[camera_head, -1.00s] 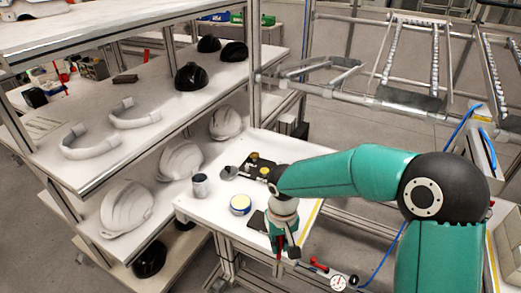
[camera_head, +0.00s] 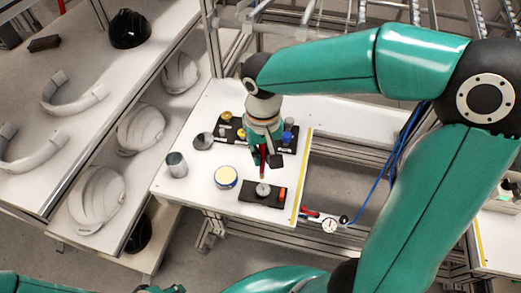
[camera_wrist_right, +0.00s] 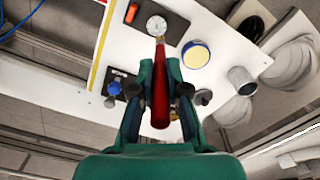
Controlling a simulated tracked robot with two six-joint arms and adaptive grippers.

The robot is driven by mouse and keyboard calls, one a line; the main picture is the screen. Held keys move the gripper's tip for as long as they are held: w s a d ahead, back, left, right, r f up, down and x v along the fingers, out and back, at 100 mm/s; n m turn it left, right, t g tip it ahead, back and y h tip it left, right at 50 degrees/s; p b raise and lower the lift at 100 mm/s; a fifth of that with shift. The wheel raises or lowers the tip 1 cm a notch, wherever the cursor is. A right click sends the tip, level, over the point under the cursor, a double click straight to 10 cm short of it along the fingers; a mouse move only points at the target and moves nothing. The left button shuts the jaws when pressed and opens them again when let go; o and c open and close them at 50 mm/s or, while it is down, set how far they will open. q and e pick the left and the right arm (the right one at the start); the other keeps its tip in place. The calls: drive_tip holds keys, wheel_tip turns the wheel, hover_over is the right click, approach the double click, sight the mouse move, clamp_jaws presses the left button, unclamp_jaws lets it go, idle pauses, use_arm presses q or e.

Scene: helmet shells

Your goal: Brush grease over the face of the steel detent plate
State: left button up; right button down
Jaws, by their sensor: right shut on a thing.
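My right gripper (camera_head: 268,155) is shut on a red-handled brush (camera_wrist_right: 160,90), which points down toward a dark block. The steel detent plate (camera_head: 263,190), a small round metal face, sits on this dark block (camera_head: 248,195) beside an orange-red piece (camera_head: 283,193). The plate also shows in the right wrist view (camera_wrist_right: 157,25), with the brush's far end at its near edge. I cannot tell whether they touch. A round tin with a yellow top (camera_head: 226,177), perhaps the grease, stands left of the block. My left gripper is not seen.
A grey cup (camera_head: 177,165) and a dark round dish (camera_head: 203,141) stand on the left of the white bench (camera_head: 202,200). A black tray with knobs (camera_head: 228,130) lies behind the gripper. A dial gauge (camera_head: 329,225) sits below the bench edge. Shelves with helmet shells (camera_head: 140,128) stand left.

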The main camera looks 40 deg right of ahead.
sight(262, 172)
drive_tip(key=shift+f+b, duration=2.75)
drive_tip(key=shift+f, duration=0.25)
drive_tip(key=shift+f+b, duration=1.35)
drive_tip(key=shift+f, duration=0.15)
drive_tip(key=shift+s+d+r, duration=0.1)
drive_tip(key=shift+s+d, duration=0.2)
drive_tip(key=shift+d, duration=0.35)
drive_tip(key=shift+w+d, duration=0.1)
drive_tip(key=shift+d, duration=0.2)
drive_tip(key=shift+w+d, duration=0.1)
drive_tip(key=shift+w, duration=0.05)
drive_tip(key=shift+w+d, duration=0.15)
drive_tip(key=shift+w, duration=0.1)
drive_tip(key=shift+w, duration=0.25)
drive_tip(key=shift+w+a, duration=0.2)
drive_tip(key=shift+w, duration=0.15)
